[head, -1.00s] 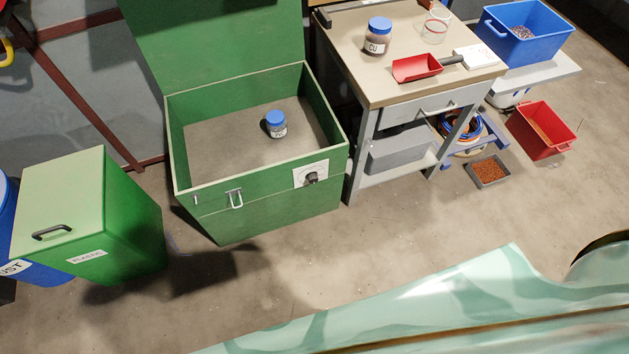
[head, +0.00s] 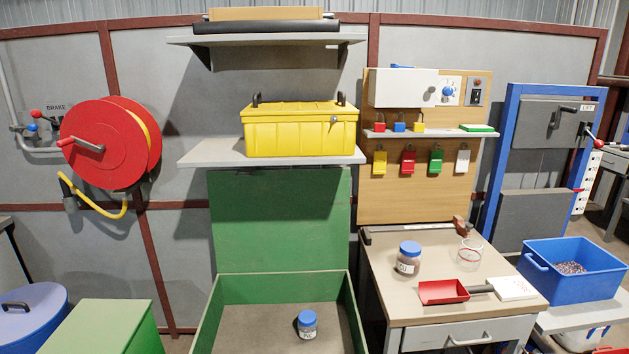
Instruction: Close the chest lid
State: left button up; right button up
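The green chest (head: 212,318) stands at the bottom middle of the head view, and its front is cut off by the lower edge. Its green lid (head: 282,222) is open and stands upright behind the box, below the shelf. A jar with a blue lid (head: 307,324) stands inside on the chest floor. Neither of my grippers shows in this view.
A shelf (head: 200,153) with a yellow toolbox (head: 300,133) hangs above the raised lid. A workbench (head: 400,292) with a jar (head: 408,261) and a red scoop (head: 442,292) stands close on the right. A green bin (head: 105,325) stands left.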

aim_at(290, 219)
jog(key=i+j+u, duration=0.2)
jog(key=j, duration=0.4)
jog(key=i+j+u, duration=0.25)
jog(key=i+j, duration=0.2)
jog(key=i+j+u, duration=0.2)
jog(key=i+j, duration=0.2)
jog(key=j, duration=0.15)
